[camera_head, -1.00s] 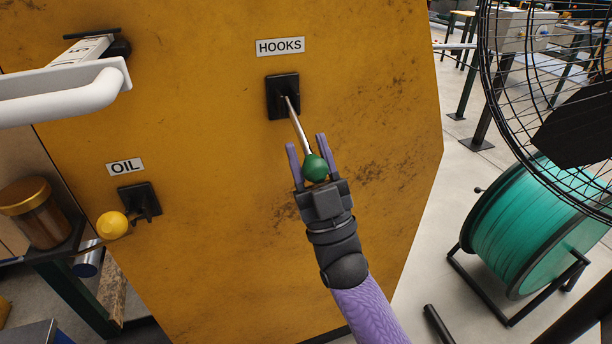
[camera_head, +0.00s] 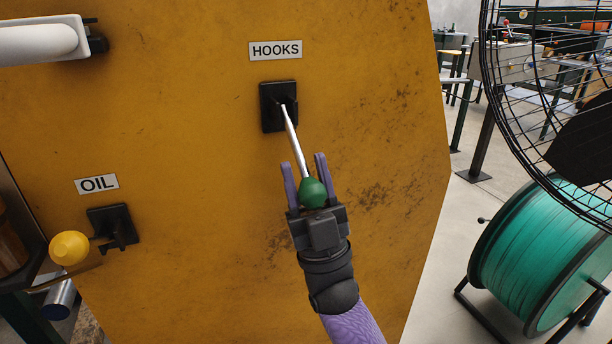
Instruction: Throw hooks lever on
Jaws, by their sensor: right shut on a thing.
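The hooks lever has a green ball knob (camera_head: 313,193) on a thin metal rod (camera_head: 293,142). The rod comes out of a black mount (camera_head: 278,106) on the yellow panel, below the HOOKS label (camera_head: 275,50). The lever points down and slightly right in the picture. My right gripper (camera_head: 305,176) is shut on the lever, with its purple fingers on either side of the rod and knob. The left gripper is not in view.
The yellow panel (camera_head: 200,215) fills the middle. The oil lever's yellow knob (camera_head: 69,248) and OIL label (camera_head: 97,184) are at lower left. A white handle (camera_head: 40,43) is at upper left. A fan cage (camera_head: 520,120) and a teal reel (camera_head: 535,265) stand at right.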

